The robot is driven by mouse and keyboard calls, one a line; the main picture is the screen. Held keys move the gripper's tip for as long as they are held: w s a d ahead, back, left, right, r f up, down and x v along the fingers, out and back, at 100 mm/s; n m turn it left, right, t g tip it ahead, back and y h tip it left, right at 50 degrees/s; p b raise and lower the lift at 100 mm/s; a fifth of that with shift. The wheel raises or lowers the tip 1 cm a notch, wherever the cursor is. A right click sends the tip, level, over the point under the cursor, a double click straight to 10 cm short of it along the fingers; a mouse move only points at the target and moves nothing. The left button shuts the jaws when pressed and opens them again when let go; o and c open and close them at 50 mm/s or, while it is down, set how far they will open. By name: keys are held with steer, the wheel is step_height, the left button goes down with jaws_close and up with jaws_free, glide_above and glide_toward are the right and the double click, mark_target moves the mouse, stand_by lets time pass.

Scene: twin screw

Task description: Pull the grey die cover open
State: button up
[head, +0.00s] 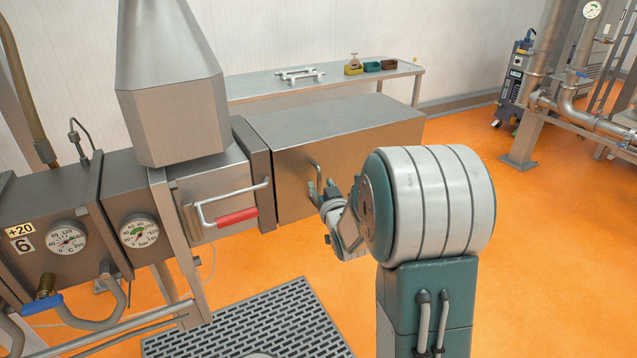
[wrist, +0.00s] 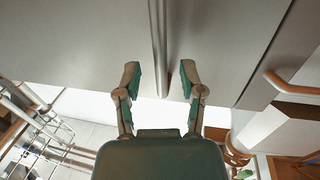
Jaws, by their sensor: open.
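The grey die cover (head: 350,150) is a long metal box at the end of the machine, and it looks closed against the machine's end flange. A thin upright bar handle (head: 316,172) stands on its front face. My gripper (head: 325,192) is open in front of that face, close to the handle. In the wrist view the handle (wrist: 158,45) runs down from the top edge to between the two fingertips of my gripper (wrist: 159,82). The fingers are spread on either side of it with gaps. I cannot tell how deep the handle sits between them. The cover's face (wrist: 75,40) fills the upper part there.
A red-gripped lever (head: 237,217) sticks out left of the cover. A steel table (head: 250,88) with small bins stands behind. A slotted floor grate (head: 245,325) lies in front.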

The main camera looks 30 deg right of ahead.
steer(key=shift+w+d, duration=0.3)
steer(key=shift+w, duration=0.55)
steer(key=shift+a, duration=0.45)
jaws_close()
steer(key=shift+d, duration=0.3)
steer(key=shift+d, duration=0.1)
